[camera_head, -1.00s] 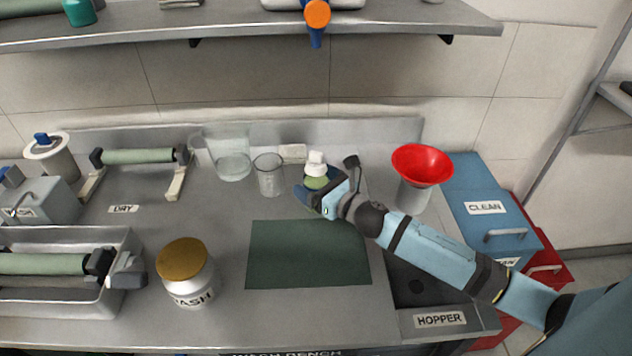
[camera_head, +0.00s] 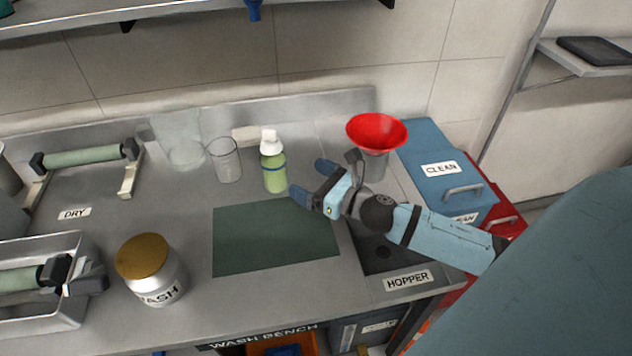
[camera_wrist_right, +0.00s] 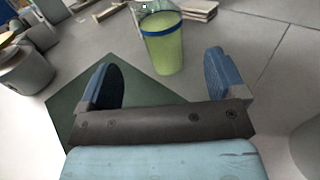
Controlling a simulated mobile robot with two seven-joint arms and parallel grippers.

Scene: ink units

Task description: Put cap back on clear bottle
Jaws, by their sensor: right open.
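The clear bottle (camera_head: 274,174) stands upright at the back of the bench, with green liquid and a blue band. A white cap (camera_head: 269,142) sits on its top; whether it is fully seated I cannot tell. My right gripper (camera_head: 310,182) is open and empty, just right of the bottle and apart from it. In the right wrist view the gripper (camera_wrist_right: 160,64) has its fingers spread, with the bottle's green lower part (camera_wrist_right: 163,52) beyond them; the bottle's top is cut off there. My left gripper is not in view.
A glass beaker (camera_head: 226,163) stands left of the bottle. A red funnel (camera_head: 377,131) is behind my right wrist. A green mat (camera_head: 270,240) lies bare in front. A white jar with a brown lid (camera_head: 148,275) stands front left.

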